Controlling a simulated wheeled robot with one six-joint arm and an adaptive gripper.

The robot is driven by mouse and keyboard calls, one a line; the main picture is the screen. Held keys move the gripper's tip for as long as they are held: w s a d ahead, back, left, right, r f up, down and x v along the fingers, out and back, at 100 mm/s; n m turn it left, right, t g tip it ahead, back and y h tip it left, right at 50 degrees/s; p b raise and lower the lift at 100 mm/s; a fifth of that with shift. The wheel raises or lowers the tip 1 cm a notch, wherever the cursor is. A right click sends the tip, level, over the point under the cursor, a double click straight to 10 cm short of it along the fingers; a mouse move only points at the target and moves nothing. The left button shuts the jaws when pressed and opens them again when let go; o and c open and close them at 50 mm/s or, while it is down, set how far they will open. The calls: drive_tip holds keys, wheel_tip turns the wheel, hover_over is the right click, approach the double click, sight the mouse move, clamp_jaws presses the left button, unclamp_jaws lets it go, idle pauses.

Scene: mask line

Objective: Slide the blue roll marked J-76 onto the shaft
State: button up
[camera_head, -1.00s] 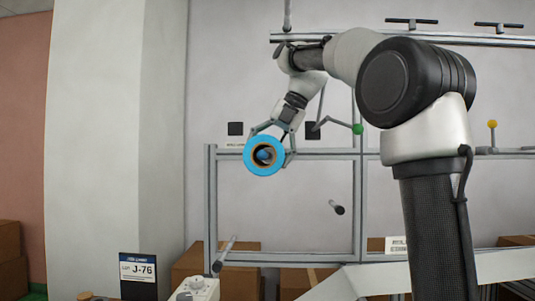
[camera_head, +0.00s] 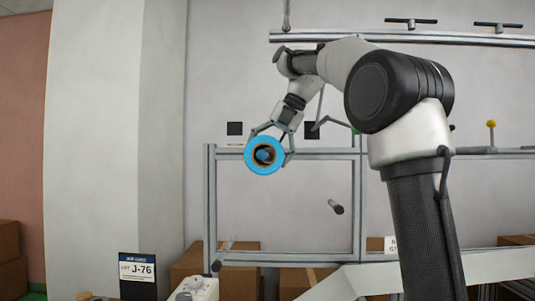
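The blue roll (camera_head: 253,165) hangs at mid-height in front of the metal frame, its ring face towards the camera, with a tan core. My gripper (camera_head: 268,146) holds it from above and behind, fingers at its upper left and right edges. A dark rounded end shows inside the core; I cannot tell whether it is a shaft tip. A dark-ended shaft (camera_head: 337,207) sticks out lower right of the roll, apart from it. Another shaft (camera_head: 220,258) stands out at the lower left. No marking is readable on the roll.
A sign reading J-76 (camera_head: 137,270) stands at the lower left. The metal frame (camera_head: 209,200) spans the middle, with cardboard boxes (camera_head: 190,260) behind it. A white machine part (camera_head: 197,288) sits below the left shaft. A yellow ball knob (camera_head: 491,124) is at the right.

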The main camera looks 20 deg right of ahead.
drive_tip(key=shift+w+d, duration=0.1)
drive_tip(key=shift+w, duration=0.25)
idle(0.3)
drive_tip(key=shift+f, duration=0.15)
drive_tip(key=o, duration=1.1)
drive_tip(key=shift+o, duration=0.2)
drive_tip(key=v, duration=0.7)
drive_tip(key=shift+s+r, duration=0.1)
drive_tip(key=shift+r, duration=0.15)
